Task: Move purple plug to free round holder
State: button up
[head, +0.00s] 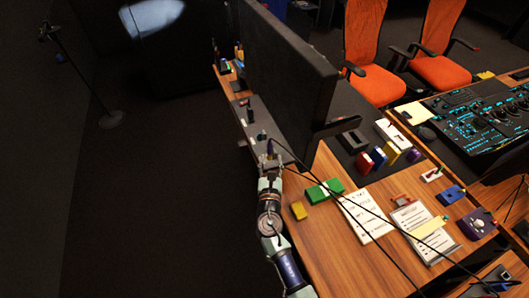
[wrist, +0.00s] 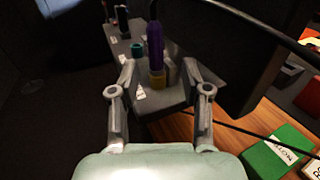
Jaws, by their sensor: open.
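In the head view the plug (head: 270,146) is small and dark, just beyond my gripper (head: 268,160). I see no clear contact. A teal round holder (wrist: 137,50) stands behind and left of the plug, with no plug showing in it. A dark upright piece (wrist: 122,20) stands farther back.
The grey panel (head: 243,104) runs along the desk's left edge. A large black monitor (head: 290,70) rises close on its right. Black cables cross near my gripper. A green block (wrist: 278,152) lies on the wooden desk at right. Open floor is at left.

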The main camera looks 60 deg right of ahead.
aim_at(269, 151)
jog(key=b+x, duration=0.1)
jog(key=x, duration=0.4)
jog(key=shift+w+d+b, duration=0.25)
jog(key=shift+w+b, duration=0.15)
jog(key=shift+a, duration=0.1)
grip_shut()
